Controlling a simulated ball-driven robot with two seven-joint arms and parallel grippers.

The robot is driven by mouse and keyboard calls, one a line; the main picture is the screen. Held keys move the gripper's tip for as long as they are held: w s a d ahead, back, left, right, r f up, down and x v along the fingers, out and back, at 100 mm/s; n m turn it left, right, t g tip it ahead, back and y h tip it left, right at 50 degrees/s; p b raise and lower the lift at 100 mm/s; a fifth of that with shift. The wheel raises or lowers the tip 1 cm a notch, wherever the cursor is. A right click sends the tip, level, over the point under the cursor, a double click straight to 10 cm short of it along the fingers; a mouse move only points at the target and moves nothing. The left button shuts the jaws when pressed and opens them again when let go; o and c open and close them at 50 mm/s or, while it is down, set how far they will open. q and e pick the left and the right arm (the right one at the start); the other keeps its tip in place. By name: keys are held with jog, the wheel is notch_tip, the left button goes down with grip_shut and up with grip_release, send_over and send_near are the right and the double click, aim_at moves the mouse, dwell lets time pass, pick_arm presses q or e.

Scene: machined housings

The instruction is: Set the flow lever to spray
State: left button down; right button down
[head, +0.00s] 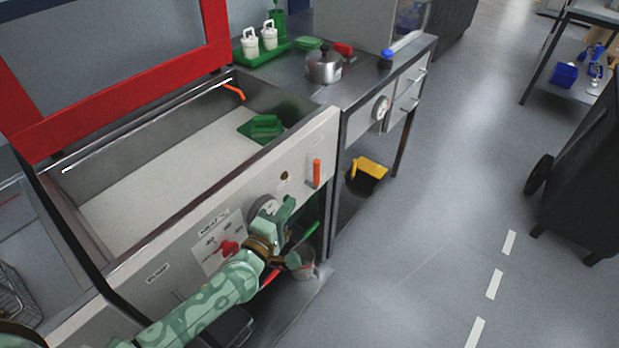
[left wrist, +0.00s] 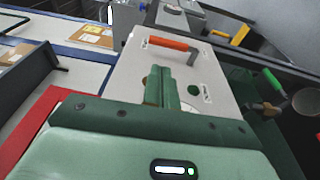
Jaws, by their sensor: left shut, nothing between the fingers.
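The flow lever appears to be the orange handle (head: 316,173) at the right end of the pale front panel of the wash basin; it stands upright in the head view. It also shows in the left wrist view as an orange bar (left wrist: 172,44), just beyond my fingers. The small labels beside it are too small to read. My left gripper (head: 288,208) is in front of the panel, below and left of the lever, apart from it. Its fingers (left wrist: 162,88) are together and hold nothing. My right gripper is out of view.
A red knob (head: 229,247) with a heat dial sits on the panel left of my gripper. The basin (head: 150,185) holds a green object (head: 262,127). A steel bench (head: 365,85) with a pot (head: 324,66) adjoins on the right.

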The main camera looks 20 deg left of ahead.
aim_at(315, 170)
pick_arm(q)
jog(key=w, duration=0.3)
jog(key=w+d+b, duration=0.1)
jog(key=w, duration=0.2)
jog(key=w+b, duration=0.1)
jog(key=w, duration=0.2)
jog(key=shift+w+d+f, duration=0.2)
jog(key=shift+w, duration=0.15)
jog(key=shift+w+d+r+b, duration=0.1)
jog(key=shift+w+b, duration=0.2)
jog(key=shift+w, duration=0.25)
jog(key=shift+r, duration=0.1)
